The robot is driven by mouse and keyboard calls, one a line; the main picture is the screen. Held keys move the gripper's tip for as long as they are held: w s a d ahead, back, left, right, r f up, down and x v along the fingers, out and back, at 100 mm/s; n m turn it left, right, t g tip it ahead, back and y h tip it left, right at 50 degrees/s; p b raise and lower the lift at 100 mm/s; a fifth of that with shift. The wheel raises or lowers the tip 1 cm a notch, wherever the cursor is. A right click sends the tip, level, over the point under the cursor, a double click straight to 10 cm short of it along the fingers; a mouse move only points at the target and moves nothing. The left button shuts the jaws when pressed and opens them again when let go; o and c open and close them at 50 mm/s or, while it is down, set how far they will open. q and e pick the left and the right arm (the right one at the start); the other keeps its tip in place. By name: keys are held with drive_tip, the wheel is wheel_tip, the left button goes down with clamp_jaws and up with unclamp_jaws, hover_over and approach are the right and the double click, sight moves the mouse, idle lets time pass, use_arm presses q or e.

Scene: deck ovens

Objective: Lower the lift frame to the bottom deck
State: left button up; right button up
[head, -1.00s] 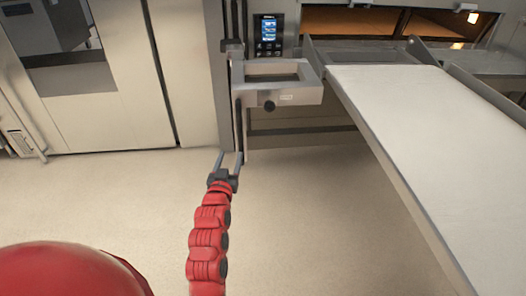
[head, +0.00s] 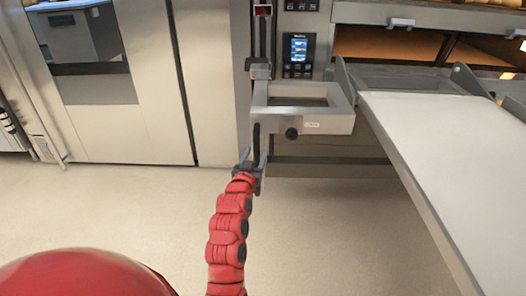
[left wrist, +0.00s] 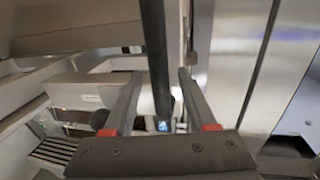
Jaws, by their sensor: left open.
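The lift frame (head: 318,122), a grey rectangular frame with a dark round knob, stands out from a vertical rail (head: 262,35) in front of the oven. A dark upright bar (head: 256,135) shows at its left side. My left gripper (head: 253,157) is open at the lower end of this bar, just below and left of the frame. In the left wrist view, a dark bar (left wrist: 155,50) runs between the two spread fingers, with gaps on both sides. I cannot tell its depth relative to the fingertips. My right gripper is not in view.
A loader with a white belt (head: 440,130) slopes down the right side, close to the frame. A control panel (head: 299,48) is behind the frame and the oven opening (head: 395,45) is at upper right. The floor (head: 120,210) is clear at lower left.

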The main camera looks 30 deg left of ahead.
use_arm(q)
drive_tip(key=shift+w+a, duration=0.2)
drive_tip(key=shift+w, duration=0.3)
drive_tip(key=shift+s, duration=0.1)
clamp_jaws()
idle(1.0)
